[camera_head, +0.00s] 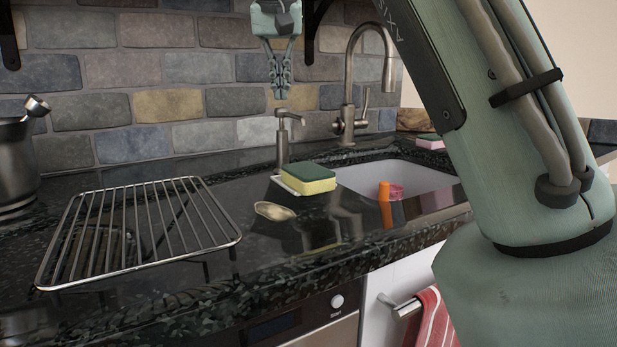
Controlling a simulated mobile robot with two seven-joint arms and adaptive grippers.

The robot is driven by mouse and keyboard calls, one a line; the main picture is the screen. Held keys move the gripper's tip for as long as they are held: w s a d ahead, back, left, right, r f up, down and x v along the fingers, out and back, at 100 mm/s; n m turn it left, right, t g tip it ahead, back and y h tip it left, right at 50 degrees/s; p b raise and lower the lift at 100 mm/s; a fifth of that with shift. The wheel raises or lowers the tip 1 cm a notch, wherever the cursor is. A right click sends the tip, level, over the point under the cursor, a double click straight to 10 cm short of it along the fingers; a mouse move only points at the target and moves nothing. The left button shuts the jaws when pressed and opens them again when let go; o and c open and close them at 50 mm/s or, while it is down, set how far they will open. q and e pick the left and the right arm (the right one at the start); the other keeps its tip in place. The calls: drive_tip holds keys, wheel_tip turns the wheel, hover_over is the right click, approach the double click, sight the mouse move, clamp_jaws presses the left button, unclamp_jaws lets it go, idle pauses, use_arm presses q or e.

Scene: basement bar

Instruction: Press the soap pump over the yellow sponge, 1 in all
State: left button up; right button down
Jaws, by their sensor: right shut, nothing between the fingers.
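The soap pump (282,140) is a grey metal dispenser standing upright at the back of the dark counter, left of the sink. The yellow sponge (308,179) has a green top and lies on a small white dish (277,180) just in front and to the right of the pump. My right gripper (281,95) points down directly above the pump head. It is shut and empty, with its fingertips a little above the pump in the picture; whether they touch it I cannot tell. My left gripper is out of view.
A wire rack (140,228) lies on the counter at left, beside a metal pot (14,165). A spoon rest (275,211) lies in front of the sponge. The sink (415,182) holds an orange item (385,192), with a tall faucet (350,85) behind. My arm fills the right side.

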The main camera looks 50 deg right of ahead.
drive_tip(key=shift+f, duration=0.15)
idle(0.5)
drive_tip(key=shift+f+b, duration=1.45)
drive_tip(key=shift+f, duration=0.05)
drive_tip(key=shift+r+p, duration=1.15)
drive_tip(key=shift+r, duration=0.35)
wheel_tip(320, 180, up, 6)
drive_tip(key=p, duration=0.4)
drive_tip(key=shift+p, duration=0.35)
